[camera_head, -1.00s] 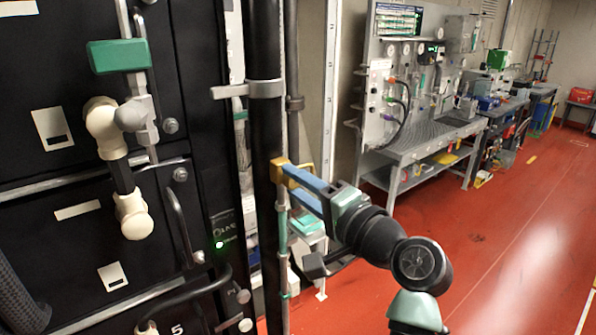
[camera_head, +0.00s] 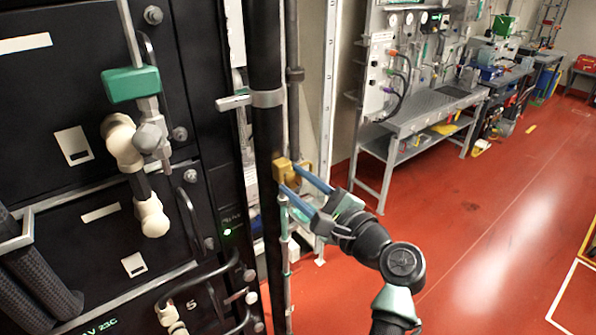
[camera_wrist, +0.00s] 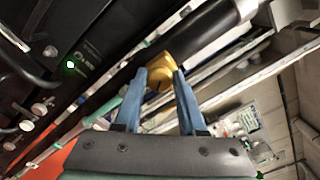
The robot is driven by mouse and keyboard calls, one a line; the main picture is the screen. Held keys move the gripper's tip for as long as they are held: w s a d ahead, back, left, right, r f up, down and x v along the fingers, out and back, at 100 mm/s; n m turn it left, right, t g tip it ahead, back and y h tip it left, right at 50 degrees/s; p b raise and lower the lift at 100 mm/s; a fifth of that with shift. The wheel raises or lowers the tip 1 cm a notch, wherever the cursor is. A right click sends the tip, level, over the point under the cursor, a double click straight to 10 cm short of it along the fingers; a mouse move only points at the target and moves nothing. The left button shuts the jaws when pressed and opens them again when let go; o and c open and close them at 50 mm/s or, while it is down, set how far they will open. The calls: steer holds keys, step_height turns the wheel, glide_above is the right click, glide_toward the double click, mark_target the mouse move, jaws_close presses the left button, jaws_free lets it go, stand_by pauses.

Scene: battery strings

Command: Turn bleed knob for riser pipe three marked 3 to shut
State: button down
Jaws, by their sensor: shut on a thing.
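The brass-yellow bleed knob (camera_head: 281,171) sits on the black riser pipe (camera_head: 266,130) in the head view. It also shows in the wrist view (camera_wrist: 158,78), at the fingertips. My gripper (camera_head: 289,178) reaches it from the lower right with two blue fingers. In the wrist view my gripper (camera_wrist: 160,88) has one finger on each side of the knob and is shut on it. The fingers partly cover the knob. I cannot read a number on the pipe or knob.
A black cabinet with a green-handled valve (camera_head: 131,84) and cream pipe elbows (camera_head: 122,143) stands at left. A grey clamp (camera_head: 250,100) holds the pipe above the knob. A thinner pipe (camera_head: 293,110) runs behind. A grey workbench (camera_head: 420,112) stands beyond; red floor is clear at right.

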steer(key=m, duration=0.3)
steer(key=shift+m+p, duration=0.35)
steer(key=shift+m, duration=1.75)
steer(key=c, duration=0.5)
jaws_free()
steer(key=b+v, duration=0.5)
steer(key=v, duration=0.8)
steer(key=shift+b, duration=0.35)
